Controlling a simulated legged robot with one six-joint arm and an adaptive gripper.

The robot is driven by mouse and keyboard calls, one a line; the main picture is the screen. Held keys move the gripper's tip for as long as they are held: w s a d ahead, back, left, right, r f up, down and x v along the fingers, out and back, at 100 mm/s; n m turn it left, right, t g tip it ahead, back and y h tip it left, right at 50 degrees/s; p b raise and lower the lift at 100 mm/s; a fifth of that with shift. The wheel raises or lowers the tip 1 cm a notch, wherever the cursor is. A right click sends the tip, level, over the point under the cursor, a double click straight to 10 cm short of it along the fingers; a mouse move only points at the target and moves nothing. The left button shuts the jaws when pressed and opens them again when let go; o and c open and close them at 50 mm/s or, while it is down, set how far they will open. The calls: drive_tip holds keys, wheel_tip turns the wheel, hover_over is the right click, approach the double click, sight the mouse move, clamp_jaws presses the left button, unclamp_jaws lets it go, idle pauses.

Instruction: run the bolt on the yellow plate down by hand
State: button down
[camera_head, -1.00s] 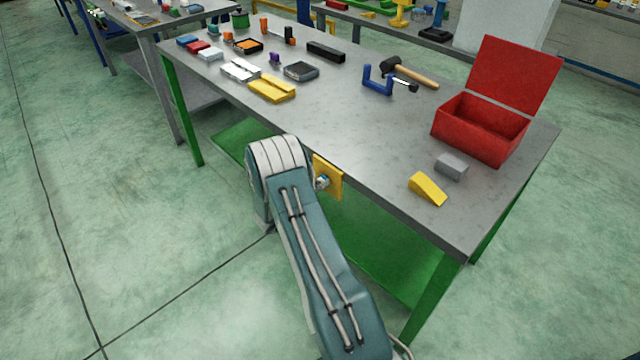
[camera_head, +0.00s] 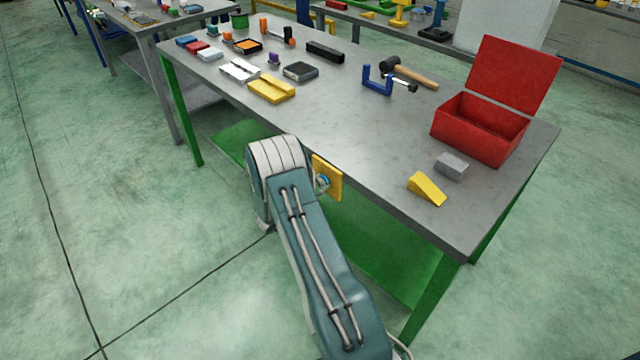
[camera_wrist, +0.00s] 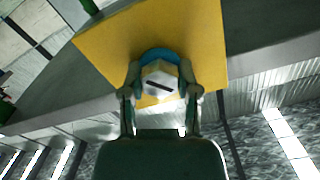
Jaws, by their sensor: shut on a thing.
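The yellow plate (camera_head: 329,178) is fixed upright at the front edge of the table, and it fills the upper middle of the wrist view (camera_wrist: 200,45). The bolt (camera_wrist: 158,80) has a pale head with a dark line across it, and a blue ring (camera_wrist: 158,56) shows around it against the plate. My gripper (camera_wrist: 160,88) is shut on the bolt head, one finger on each side. In the head view the bolt (camera_head: 322,182) shows small beside my arm, which hides most of the gripper. How far the bolt stands off the plate is not clear.
The grey table top (camera_head: 340,120) carries a yellow wedge (camera_head: 427,188), a grey block (camera_head: 452,166), an open red box (camera_head: 480,128), a blue clamp (camera_head: 377,80) and a mallet (camera_head: 410,72). Green table legs (camera_head: 432,300) stand below. The floor at left is clear.

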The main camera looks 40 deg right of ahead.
drive_tip(key=m, duration=0.3)
drive_tip(key=shift+a+f+m, duration=0.1)
drive_tip(key=shift+a+m, duration=0.05)
drive_tip(key=shift+m, duration=0.15)
drive_tip(key=m, duration=0.4)
drive_tip(key=shift+m, duration=0.3)
drive_tip(key=m, duration=0.4)
drive_tip(key=shift+f+m, duration=0.1)
drive_tip(key=shift+m, duration=0.2)
drive_tip(key=m, duration=0.3)
drive_tip(key=shift+s+f+m, duration=0.1)
drive_tip(key=shift+m, duration=0.2)
drive_tip(key=m, duration=1.2)
drive_tip(key=shift+m, duration=2.2)
